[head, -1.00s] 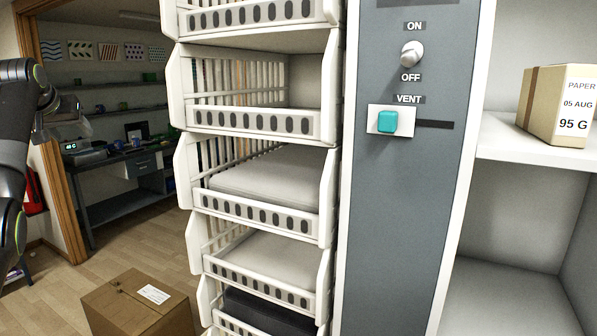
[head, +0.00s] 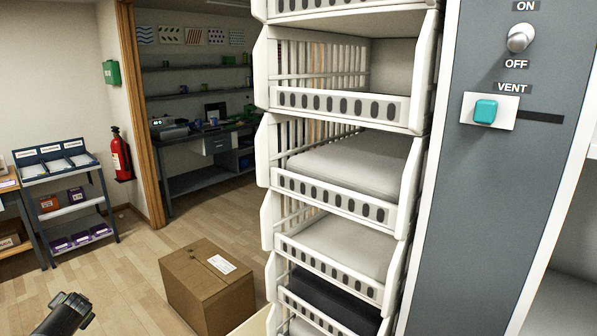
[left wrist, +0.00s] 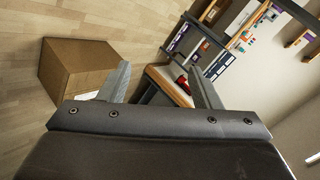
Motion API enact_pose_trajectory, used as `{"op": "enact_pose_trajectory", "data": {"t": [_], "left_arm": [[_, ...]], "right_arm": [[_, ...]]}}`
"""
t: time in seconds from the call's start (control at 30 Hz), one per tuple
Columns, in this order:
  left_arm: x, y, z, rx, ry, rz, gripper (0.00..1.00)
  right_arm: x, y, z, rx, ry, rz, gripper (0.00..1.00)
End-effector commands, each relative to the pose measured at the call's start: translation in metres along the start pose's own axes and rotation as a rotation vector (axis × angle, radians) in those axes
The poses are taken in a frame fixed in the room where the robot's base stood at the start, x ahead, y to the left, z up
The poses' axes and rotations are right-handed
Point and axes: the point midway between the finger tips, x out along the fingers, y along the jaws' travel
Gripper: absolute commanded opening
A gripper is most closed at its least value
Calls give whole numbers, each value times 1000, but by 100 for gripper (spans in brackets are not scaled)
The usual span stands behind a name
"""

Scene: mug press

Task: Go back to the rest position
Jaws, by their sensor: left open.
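My left gripper (left wrist: 160,75) shows in the left wrist view with its two grey fingers spread apart. Nothing is held between them, and only floor and distant furniture lie behind. In the head view a dark piece of my left arm (head: 66,316) shows at the bottom left corner, away from the shelving. The left fingers cannot be made out there. My right gripper is in neither current view.
A cardboard box (head: 207,285) stands on the floor before the white basket rack (head: 345,190). Right of it is a grey panel (head: 470,200) with an ON/OFF knob (head: 520,38) and teal vent slider (head: 485,111). Floor (head: 120,270) at left is clear.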

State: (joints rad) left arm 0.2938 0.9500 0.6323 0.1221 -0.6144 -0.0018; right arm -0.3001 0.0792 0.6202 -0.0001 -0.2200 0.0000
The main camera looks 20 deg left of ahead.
Motion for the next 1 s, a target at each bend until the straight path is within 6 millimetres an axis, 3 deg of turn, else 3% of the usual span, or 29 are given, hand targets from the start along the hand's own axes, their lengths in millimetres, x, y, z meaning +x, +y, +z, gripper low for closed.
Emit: {"op": "enact_pose_trajectory", "data": {"t": [0.03,0.2,0.4,0.57,0.6,0.77,0.87,1.0], "left_arm": [[9,1,40,53,-20,-11,58],[21,-3,149,215,-51,-27,58],[17,-14,254,372,-80,-16,58],[5,-25,324,478,-102,8,58],[5,1,330,456,-99,38,58],[-4,83,364,401,-125,140,58],[-17,143,388,363,-143,214,58],[-47,237,418,301,-172,333,58]], "right_arm": [[0,0,0,0,0,0,0],[0,0,0,0,0,1,0],[0,1,0,0,0,1,0],[0,1,0,0,0,1,0],[0,1,0,0,0,1,0],[0,1,1,0,-2,1,0],[0,1,1,0,-2,1,0],[0,1,1,0,-1,1,0]]}}
